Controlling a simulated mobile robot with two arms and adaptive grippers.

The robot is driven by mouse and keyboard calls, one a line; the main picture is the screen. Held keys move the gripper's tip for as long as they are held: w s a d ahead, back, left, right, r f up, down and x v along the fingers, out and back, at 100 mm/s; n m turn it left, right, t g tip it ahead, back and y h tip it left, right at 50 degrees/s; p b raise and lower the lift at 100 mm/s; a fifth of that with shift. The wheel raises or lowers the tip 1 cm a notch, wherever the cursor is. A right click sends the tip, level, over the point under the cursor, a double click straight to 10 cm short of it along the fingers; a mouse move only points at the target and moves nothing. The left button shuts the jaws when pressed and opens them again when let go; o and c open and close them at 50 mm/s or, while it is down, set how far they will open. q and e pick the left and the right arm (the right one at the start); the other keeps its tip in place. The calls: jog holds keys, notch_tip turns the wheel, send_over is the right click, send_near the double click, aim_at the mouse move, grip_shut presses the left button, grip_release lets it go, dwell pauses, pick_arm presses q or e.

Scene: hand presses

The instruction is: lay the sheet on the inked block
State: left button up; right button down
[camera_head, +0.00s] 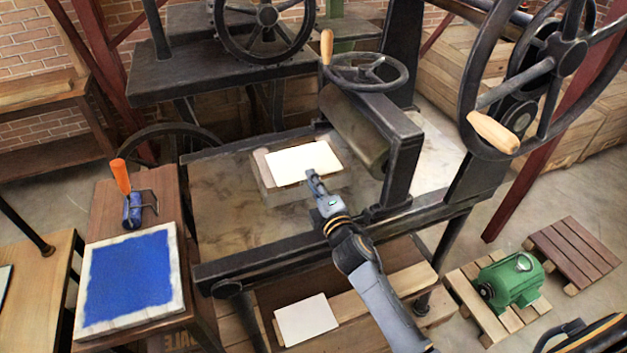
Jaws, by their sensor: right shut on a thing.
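The white sheet (303,160) is roughly level over the block (265,180) on the press bed (228,215). It covers most of the block's top, leaving the left side and near edge showing. The block's inked face is hidden. My right gripper (316,178) is at the sheet's near edge, shut on it. I cannot tell whether the sheet touches the block or is held just above it.
The press roller (352,128) and its frame stand just right of the sheet. A blue-inked slab (130,272) and an orange-handled ink roller (128,195) lie on the left table. Another white sheet (306,320) lies below the bed. A green motor (512,280) sits at right.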

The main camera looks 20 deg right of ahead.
jog(key=shift+s+f+g, duration=0.15)
jog(key=shift+f+g, duration=0.15)
jog(key=shift+f, duration=0.65)
jog(key=c, duration=1.5)
grip_release()
jog(key=shift+o, duration=0.5)
jog(key=shift+w+f, duration=0.1)
jog(key=shift+w, duration=0.1)
jog(key=shift+o, duration=0.3)
jog(key=shift+o, duration=1.1)
jog(key=shift+d, duration=0.1)
jog(key=shift+r, duration=0.25)
jog(key=shift+w+f, duration=0.1)
